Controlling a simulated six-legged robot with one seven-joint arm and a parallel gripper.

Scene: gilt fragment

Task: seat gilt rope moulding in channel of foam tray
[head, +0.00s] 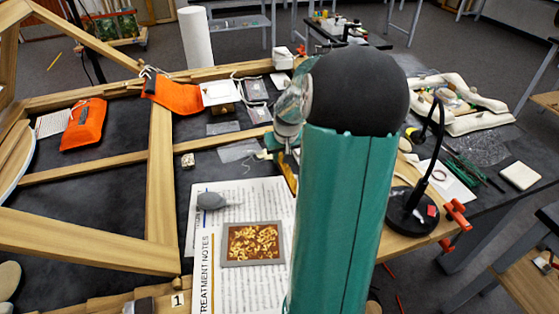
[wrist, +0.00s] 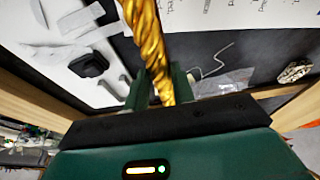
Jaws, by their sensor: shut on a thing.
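My gripper (wrist: 160,88) is shut on the gilt rope moulding (wrist: 146,32), a gold twisted rod. The moulding runs from between the fingers up past the top edge of the wrist view, so its far end is out of frame. A pale, flat area (wrist: 60,62) with light grey shapes lies at the left of the wrist view. It may be the foam tray, but I cannot make out its channel. The moulding is apart from the grey shapes in the picture. In the head view my arm hides most of my gripper and the table behind it.
Printed notes (head: 205,270) lie under a grey-framed tray of gold flakes (head: 228,262). A dark block (wrist: 90,64) sits on the pale area. Wooden frame bars (head: 160,180) cross the table at left. A black lamp (head: 412,208) stands right of my arm.

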